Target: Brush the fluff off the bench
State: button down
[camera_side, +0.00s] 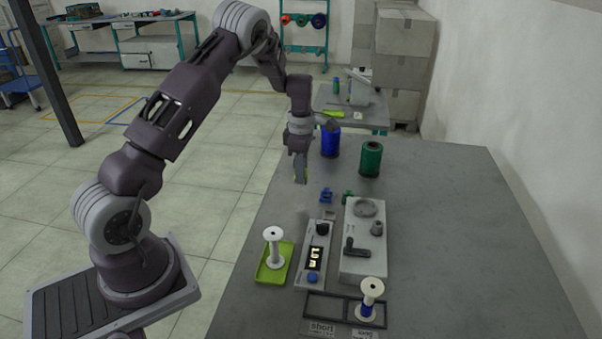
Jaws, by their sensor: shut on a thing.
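My gripper (300,160) points down over the far left part of the grey bench (440,230). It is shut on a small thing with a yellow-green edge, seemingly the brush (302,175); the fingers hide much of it. Its lower end is close to the bench top, and I cannot tell whether it touches. A faint pale patch (302,213) on the bench just below and nearer the camera may be fluff; it is too small to be sure.
Blue (330,142) and green (371,159) thread spools stand behind right. Nearer are a grey winder (364,240), a control box (314,255), a white bobbin (274,247) on a green tray (262,272), and a labelled two-part tray (325,306) with another bobbin (371,293). The bench's right side is clear.

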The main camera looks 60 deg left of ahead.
jog(key=shift+f, duration=3)
jog(key=shift+s+d+f, duration=0.35)
jog(key=shift+d+f, duration=0.05)
jog(key=shift+f, duration=0.15)
jog(key=shift+s+d+f, duration=0.1)
jog(key=shift+s+d, duration=0.95)
jog(key=shift+s, duration=0.05)
jog(key=shift+w+a, duration=1.3)
jog(key=shift+w, duration=0.05)
jog(key=shift+w+a, duration=0.15)
notch_tip(320, 180, up, 8)
jog(key=shift+f, duration=0.1)
jog(key=shift+r, duration=0.2)
